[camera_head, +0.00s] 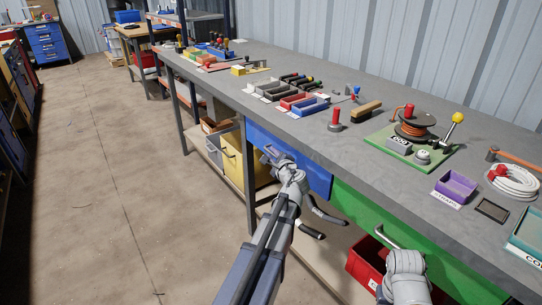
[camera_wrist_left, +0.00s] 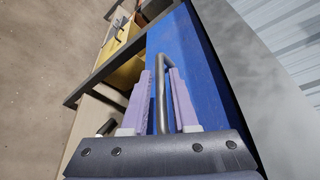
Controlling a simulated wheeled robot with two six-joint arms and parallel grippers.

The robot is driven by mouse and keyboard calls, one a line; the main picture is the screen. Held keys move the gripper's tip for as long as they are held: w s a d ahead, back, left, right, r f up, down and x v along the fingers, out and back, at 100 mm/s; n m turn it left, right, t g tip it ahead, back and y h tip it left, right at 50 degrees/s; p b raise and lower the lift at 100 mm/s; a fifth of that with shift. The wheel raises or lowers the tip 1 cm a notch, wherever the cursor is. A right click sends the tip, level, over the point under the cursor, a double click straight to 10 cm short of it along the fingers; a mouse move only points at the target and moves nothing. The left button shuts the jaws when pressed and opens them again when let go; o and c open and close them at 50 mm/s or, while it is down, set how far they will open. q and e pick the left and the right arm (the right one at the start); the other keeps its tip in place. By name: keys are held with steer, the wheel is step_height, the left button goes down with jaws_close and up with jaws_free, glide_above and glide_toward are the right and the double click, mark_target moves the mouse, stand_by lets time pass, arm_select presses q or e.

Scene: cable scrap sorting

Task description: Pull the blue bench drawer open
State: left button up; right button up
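The blue drawer (camera_head: 318,176) sits under the bench top, its front flush with the bench edge as far as I can see. It fills the upper middle of the left wrist view (camera_wrist_left: 205,75). Its grey bar handle (camera_wrist_left: 160,95) stands out from the front. My left gripper (camera_head: 272,153) is at the handle. In the left wrist view its two pale purple fingers (camera_wrist_left: 160,88) lie on either side of the handle bar, with narrow gaps showing, so it looks open around it. My right arm's wrist shows at the lower right, near the green drawer; its fingers do not show.
The green drawer (camera_head: 352,207) with a metal handle (camera_head: 387,238) is to the right. A red bin (camera_head: 367,265) and a yellow bin (camera_head: 233,160) stand below the bench. The grey bench top (camera_head: 365,150) carries trays, tools and a cable spool (camera_head: 415,126). Open floor lies left.

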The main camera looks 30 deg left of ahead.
arm_select(q)
steer(key=shift+x, duration=1.05)
jaws_close()
steer(key=shift+d, duration=0.1)
stand_by(0.5)
